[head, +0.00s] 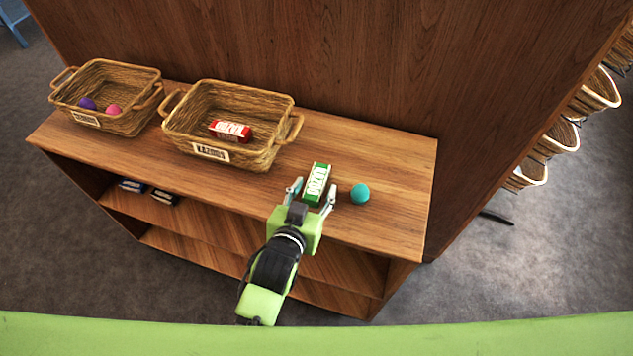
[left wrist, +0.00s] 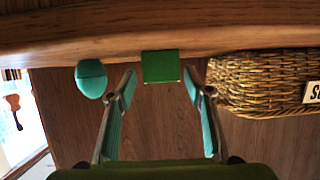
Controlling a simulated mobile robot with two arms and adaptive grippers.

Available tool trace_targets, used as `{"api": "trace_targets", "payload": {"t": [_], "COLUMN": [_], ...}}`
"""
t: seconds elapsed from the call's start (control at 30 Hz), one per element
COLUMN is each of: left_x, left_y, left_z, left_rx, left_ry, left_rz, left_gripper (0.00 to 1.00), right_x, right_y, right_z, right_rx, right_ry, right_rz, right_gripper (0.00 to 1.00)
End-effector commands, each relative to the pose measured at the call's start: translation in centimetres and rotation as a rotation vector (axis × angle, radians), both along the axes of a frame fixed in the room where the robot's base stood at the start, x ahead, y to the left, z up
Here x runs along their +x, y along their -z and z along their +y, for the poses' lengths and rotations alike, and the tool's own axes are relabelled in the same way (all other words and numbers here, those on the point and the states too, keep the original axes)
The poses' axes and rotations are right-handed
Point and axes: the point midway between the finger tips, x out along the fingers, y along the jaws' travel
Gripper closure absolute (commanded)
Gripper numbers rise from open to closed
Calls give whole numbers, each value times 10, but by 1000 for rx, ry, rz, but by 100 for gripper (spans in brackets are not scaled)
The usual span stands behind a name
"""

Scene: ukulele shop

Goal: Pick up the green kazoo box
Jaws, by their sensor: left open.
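The green kazoo box (head: 316,183) lies on the shelf top, right of the middle basket. In the left wrist view the box (left wrist: 161,66) shows its green end, centred just beyond the fingertips. My left gripper (head: 312,194) is open, with one finger on each side of the box's near end in the head view. In the left wrist view its fingers (left wrist: 160,84) are apart with nothing held between them. My right gripper is not in view.
A teal egg-shaped item (head: 360,193) stands close to the right of the box. A wicker basket (head: 180,127) with a red box (head: 230,131) is to the left. Another basket (head: 137,122) holds a purple and a pink item. The shelf top's right end (head: 405,210) is clear.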

Motion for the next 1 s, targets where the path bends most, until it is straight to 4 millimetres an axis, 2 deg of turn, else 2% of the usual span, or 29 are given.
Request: {"api": "trace_targets", "payload": {"t": [0.1,0.23,0.57,0.7,1.0], "left_x": [16,28,32,32,32], "left_y": [4,11,14,14,14], "left_z": [-1,-5,-6,-6,-6], "left_rx": [0,-1,-1,-1,0], "left_ry": [0,0,0,0,0], "left_rz": [0,1,0,0,1], "left_gripper": [53,53,53,88,88], "right_x": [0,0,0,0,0], "right_y": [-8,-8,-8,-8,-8], "right_z": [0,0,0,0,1], "right_rx": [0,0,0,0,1], "right_ry": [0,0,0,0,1], "right_rz": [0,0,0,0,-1], "right_gripper": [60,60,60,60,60]}}
